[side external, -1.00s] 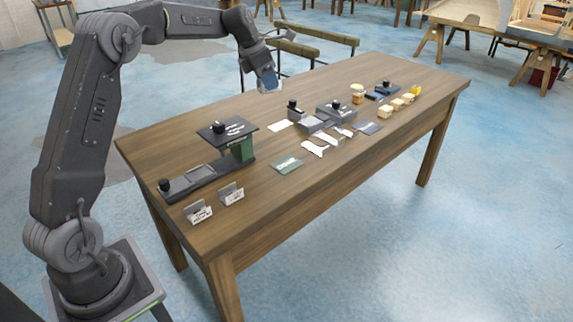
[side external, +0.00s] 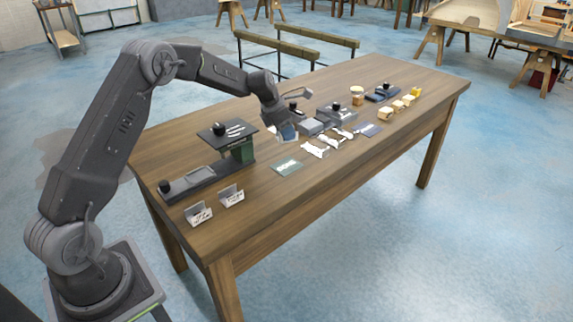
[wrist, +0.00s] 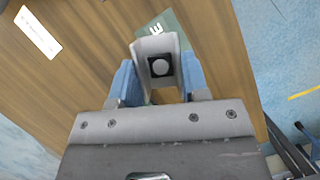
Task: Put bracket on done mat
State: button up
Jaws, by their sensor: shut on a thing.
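My gripper (wrist: 160,85) is shut on a grey bracket (wrist: 143,48), with blue fingers on either side of it. The bracket has upright side walls and a black square with a round light spot in it. In the side external view my gripper (side external: 287,138) is low over the table, just behind the green mat with white lettering (side external: 287,167), which appears to be the done mat. The held bracket is hard to make out there. In the wrist view part of this green mat (wrist: 181,30) shows beyond the bracket, with one letter visible. I cannot tell any contact.
A black and green fixture (side external: 238,148) stands left of my gripper. Two small labelled stands (side external: 198,213) are at the front left. White flat pieces (side external: 314,148), grey blocks (side external: 338,112) and several wooden pieces (side external: 398,106) lie to the right.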

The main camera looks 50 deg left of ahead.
aim_at(290, 165)
notch_tip(290, 165, down, 10)
jog(key=shift+r, duration=0.1)
dwell(0.4)
jog(key=o, duration=1)
